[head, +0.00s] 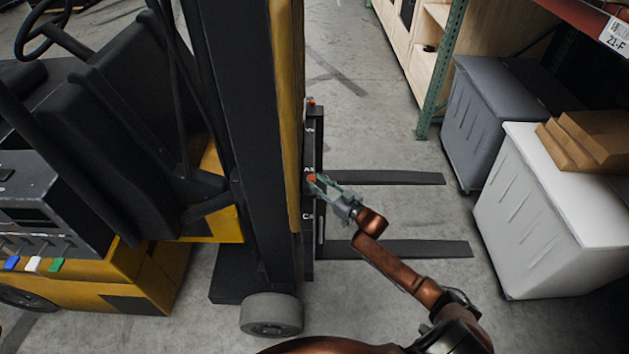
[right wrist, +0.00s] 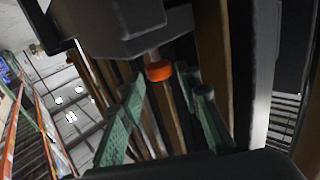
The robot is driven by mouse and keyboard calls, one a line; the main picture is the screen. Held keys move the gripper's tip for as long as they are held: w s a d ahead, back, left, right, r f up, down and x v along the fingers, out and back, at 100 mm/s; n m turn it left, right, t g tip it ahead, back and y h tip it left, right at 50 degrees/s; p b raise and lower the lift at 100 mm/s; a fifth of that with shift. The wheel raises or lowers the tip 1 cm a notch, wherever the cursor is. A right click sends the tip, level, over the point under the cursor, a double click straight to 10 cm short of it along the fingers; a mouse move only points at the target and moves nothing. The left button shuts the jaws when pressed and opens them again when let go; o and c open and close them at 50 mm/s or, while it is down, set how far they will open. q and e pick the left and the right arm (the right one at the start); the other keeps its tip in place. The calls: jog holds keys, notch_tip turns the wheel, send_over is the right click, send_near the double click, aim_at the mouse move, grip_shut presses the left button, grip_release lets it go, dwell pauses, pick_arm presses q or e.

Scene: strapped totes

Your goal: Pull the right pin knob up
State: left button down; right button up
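The orange pin knob (head: 312,177) sits on the dark fork carriage (head: 308,240) of a yellow forklift in the head view. A second orange knob (head: 311,101) is farther up the picture on the same carriage. My right gripper (head: 320,186) is right at the nearer knob. In the right wrist view that orange knob (right wrist: 159,71) shows between and just beyond the spread green fingers of my right gripper (right wrist: 165,100). The fingers look apart from it, and I cannot tell whether either one touches it. My left gripper is not in view.
Two dark forks (head: 400,249) stick out to the right from the carriage, near my right arm. The mast (head: 262,150) stands left of the gripper. A white tote (head: 545,225) and a grey tote (head: 490,120) stand at right. Floor between is free.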

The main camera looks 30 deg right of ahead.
jog(key=shift+x, duration=0.9)
jog(key=shift+c, duration=0.2)
grip_shut()
